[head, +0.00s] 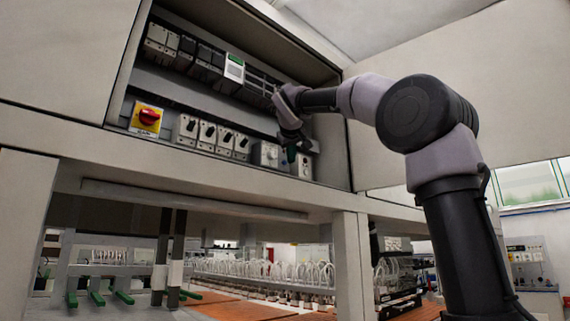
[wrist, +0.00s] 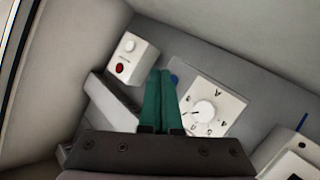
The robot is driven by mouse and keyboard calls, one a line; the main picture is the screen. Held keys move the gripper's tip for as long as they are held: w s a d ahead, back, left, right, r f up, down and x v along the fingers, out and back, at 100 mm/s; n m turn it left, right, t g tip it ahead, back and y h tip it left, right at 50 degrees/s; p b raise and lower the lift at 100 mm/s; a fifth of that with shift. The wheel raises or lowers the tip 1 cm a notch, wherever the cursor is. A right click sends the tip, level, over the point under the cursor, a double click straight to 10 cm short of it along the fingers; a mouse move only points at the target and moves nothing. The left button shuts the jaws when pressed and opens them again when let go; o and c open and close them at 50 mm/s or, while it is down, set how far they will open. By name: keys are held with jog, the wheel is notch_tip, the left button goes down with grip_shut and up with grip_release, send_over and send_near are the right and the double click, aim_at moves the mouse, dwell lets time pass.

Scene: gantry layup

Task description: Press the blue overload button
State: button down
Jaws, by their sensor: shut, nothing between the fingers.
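A small blue button (wrist: 174,79) shows in the wrist view, just right of my fingertips and partly hidden behind them. I take it for the overload button. My gripper (wrist: 161,72) has green fingers, shut together and empty, pointing at the panel beside it. Whether the fingertips touch the button cannot be told. In the head view my gripper (head: 291,154) is inside the open cabinet, in front of the right end of the lower row of devices.
In the wrist view, a box with a red button and white knob (wrist: 130,60) stands left of my fingers, and a white dial unit (wrist: 217,98) right. In the head view, a red rotary switch (head: 148,117) and breakers (head: 207,135) line the cabinet. Cabinet walls close in the right side.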

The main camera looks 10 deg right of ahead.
jog(key=shift+s+d, duration=0.4)
jog(key=shift+s, duration=0.3)
jog(key=shift+s+d, duration=0.45)
jog(key=shift+s, duration=0.3)
jog(key=shift+s+d, duration=0.4)
jog(key=shift+s, duration=0.3)
